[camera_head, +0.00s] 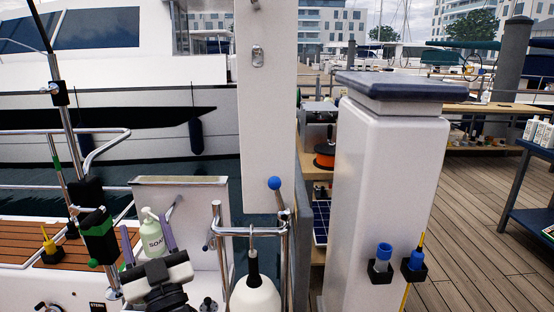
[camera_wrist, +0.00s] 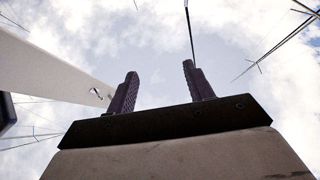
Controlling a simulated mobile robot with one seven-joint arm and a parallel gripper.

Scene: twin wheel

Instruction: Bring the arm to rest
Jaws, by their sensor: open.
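My gripper (camera_head: 144,226) is low and left of centre in the head view, with its two purple fingers pointing up. The fingers are spread apart. In the wrist view my gripper (camera_wrist: 160,69) shows both dark fingers wide apart with only cloudy sky and thin rigging lines between them. A pale green soap bottle (camera_head: 152,238) shows between the fingers in the head view, behind the gripper. Its lower part is hidden by the gripper body. The wrist view shows no bottle between the fingers.
A white post (camera_head: 265,110) rises right of the gripper; a pale beam (camera_wrist: 50,60) shows left in the wrist view. Metal rails (camera_head: 217,250), a white fender (camera_head: 255,297) and a white pedestal (camera_head: 385,190) with blue plugs stand right. A wooden deck (camera_head: 470,210) lies beyond.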

